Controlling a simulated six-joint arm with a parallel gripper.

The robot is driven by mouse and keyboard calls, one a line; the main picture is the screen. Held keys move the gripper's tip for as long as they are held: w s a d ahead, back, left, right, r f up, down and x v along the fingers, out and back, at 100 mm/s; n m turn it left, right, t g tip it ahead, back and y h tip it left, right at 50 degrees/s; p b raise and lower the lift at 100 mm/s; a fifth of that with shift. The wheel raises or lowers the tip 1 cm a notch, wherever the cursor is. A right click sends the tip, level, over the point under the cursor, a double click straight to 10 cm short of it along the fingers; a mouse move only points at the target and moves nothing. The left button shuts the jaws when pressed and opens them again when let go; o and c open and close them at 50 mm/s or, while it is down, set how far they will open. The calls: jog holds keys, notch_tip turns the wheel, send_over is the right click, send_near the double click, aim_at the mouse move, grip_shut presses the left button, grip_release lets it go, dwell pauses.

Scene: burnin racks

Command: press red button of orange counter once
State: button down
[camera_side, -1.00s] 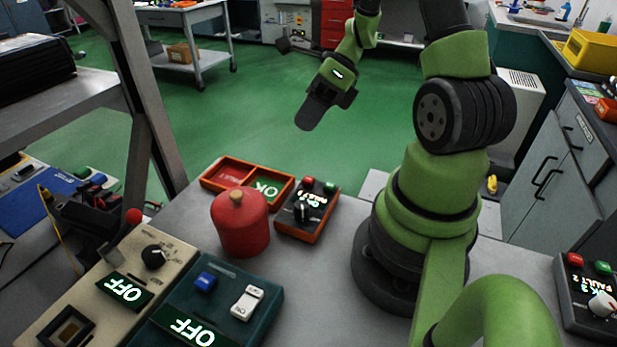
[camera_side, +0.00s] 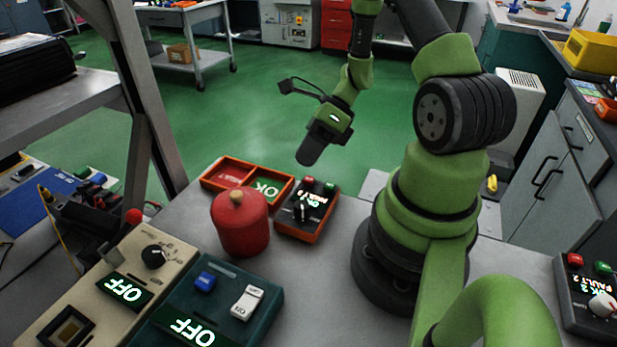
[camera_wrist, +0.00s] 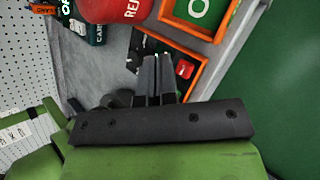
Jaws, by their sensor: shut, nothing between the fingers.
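The orange counter (camera_side: 295,226) is an orange-framed box with a dark face, a lit display and a black knob. Its red button (camera_side: 309,181) sits at the far left corner beside a green button (camera_side: 330,188). My gripper (camera_side: 307,158) is shut and empty, pointing down above and behind the counter, apart from it. In the wrist view, the shut fingers (camera_wrist: 155,62) cover part of the counter (camera_wrist: 196,62); its red button (camera_wrist: 184,69) shows just right of the fingertips. The green button is not clearly seen there.
A red canister (camera_side: 240,225) with a tan knob stands left of the counter. An orange two-part tray (camera_side: 247,167) lies behind it. Beige (camera_side: 100,256) and teal (camera_side: 262,316) boxes reading OFF are in front. Another dark control box (camera_side: 582,318) with red and green buttons is at far right.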

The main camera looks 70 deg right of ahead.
aim_at(307, 177)
jog(key=shift+f, duration=0.65)
jog(key=shift+f, duration=0.15)
dwell(1.5)
jog(key=shift+f, duration=0.25)
jog(key=shift+f, duration=0.45)
dwell(0.7)
jog(key=shift+r, duration=0.9)
jog(key=shift+r, duration=2.5)
